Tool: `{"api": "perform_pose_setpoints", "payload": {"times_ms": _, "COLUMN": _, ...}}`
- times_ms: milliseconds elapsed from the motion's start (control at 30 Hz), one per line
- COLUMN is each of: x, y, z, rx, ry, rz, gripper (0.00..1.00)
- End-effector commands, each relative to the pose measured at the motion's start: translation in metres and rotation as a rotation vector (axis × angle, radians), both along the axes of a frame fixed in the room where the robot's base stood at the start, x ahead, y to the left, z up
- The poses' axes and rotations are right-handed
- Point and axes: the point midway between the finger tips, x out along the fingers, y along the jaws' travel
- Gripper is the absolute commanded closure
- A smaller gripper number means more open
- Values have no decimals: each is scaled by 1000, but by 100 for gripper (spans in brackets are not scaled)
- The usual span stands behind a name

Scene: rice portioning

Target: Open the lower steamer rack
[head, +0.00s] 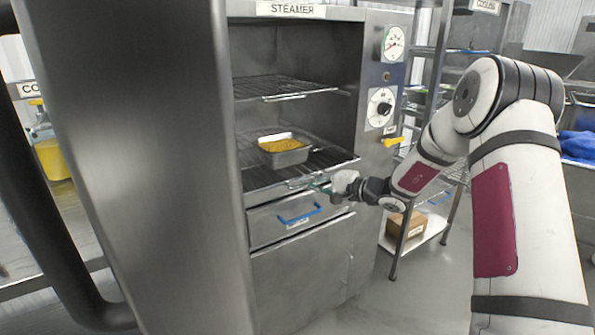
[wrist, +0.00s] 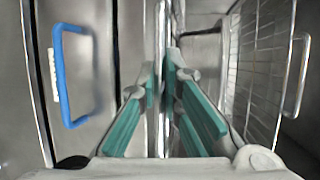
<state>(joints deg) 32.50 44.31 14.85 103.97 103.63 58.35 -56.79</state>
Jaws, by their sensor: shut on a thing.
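The steamer (head: 300,15) stands open at the front. Its lower steamer rack (head: 262,178) is a dark wire shelf low in the chamber, with a metal pan (head: 285,155) of yellow food on it. My gripper (head: 318,187) is at the front edge of this rack, over its right half. In the wrist view my gripper (wrist: 163,85) has its teal fingers closed around a thin metal bar at the rack's front. The fingers hide part of that bar. How far the rack is slid out is hard to tell.
The upper rack (head: 285,87) is above, and its wire loop also shows in the wrist view (wrist: 301,75). A drawer with a blue handle (head: 299,214) is just below my gripper. A shelf unit (head: 437,205) with a cardboard box stands to the right.

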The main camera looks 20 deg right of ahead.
Motion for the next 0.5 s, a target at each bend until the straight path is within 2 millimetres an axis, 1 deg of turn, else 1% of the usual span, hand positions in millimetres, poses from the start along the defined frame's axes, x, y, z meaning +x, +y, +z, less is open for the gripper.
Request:
{"api": "perform_pose_setpoints", "payload": {"times_ms": 33, "x": -15, "y": -6, "z": 0, "rx": -1, "ry": 5, "rz": -3, "gripper": 100}}
{"api": "perform_pose_setpoints", "payload": {"times_ms": 200, "x": -58, "y": -20, "z": 0, "rx": -2, "ry": 4, "rz": -3, "gripper": 100}}
{"api": "perform_pose_setpoints", "payload": {"times_ms": 400, "x": -97, "y": -32, "z": -1, "rx": -1, "ry": 3, "rz": -1, "gripper": 100}}
{"api": "perform_pose_setpoints", "payload": {"times_ms": 500, "x": -112, "y": -37, "z": 0, "rx": -1, "ry": 1, "rz": -1, "gripper": 100}}
